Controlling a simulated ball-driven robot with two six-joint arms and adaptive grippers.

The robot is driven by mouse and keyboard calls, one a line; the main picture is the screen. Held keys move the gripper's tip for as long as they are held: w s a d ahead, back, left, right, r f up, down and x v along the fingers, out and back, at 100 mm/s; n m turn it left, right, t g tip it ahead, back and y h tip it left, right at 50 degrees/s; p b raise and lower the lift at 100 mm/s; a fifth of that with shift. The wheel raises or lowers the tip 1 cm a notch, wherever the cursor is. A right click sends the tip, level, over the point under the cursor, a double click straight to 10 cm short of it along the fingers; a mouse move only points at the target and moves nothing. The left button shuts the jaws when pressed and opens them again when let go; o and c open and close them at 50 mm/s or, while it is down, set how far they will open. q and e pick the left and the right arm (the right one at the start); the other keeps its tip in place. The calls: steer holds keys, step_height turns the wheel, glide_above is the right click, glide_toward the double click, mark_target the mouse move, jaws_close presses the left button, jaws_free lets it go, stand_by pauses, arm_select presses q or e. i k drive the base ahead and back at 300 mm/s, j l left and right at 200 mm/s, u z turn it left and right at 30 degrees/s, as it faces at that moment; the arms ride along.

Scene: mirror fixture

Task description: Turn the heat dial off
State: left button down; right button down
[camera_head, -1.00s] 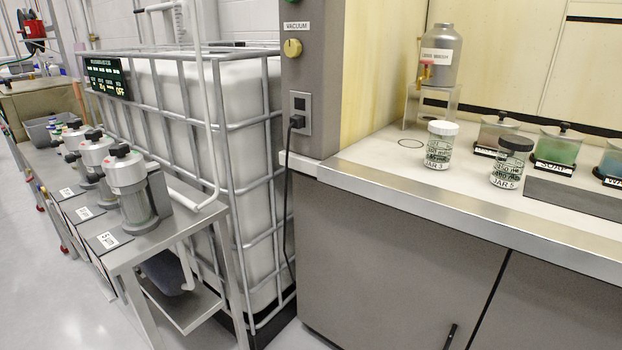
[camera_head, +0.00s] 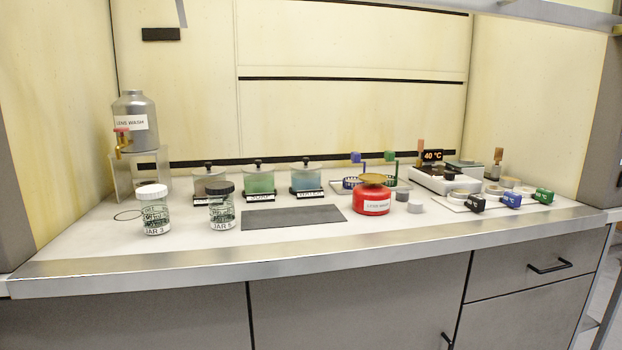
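A white hotplate-like unit (camera_head: 425,185) with dark parts on top stands at the right of the bench, toward the back. A small black display (camera_head: 432,156) above it reads 40 °C in orange. The heat dial itself is too small to make out on this unit. Neither of my grippers is in view.
On the bench (camera_head: 300,240) stand a red can (camera_head: 371,204) with a brass-coloured top, two labelled jars (camera_head: 154,215) (camera_head: 222,212), lidded beakers (camera_head: 258,181), a dark mat (camera_head: 292,217), a lens wash dispenser (camera_head: 134,118) and small coloured blocks (camera_head: 510,200). The front edge is clear.

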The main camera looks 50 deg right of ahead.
mark_target(448, 175)
steer(key=z, duration=2.4)
steer(key=i+u, duration=0.1)
steer(key=i+l, duration=0.05)
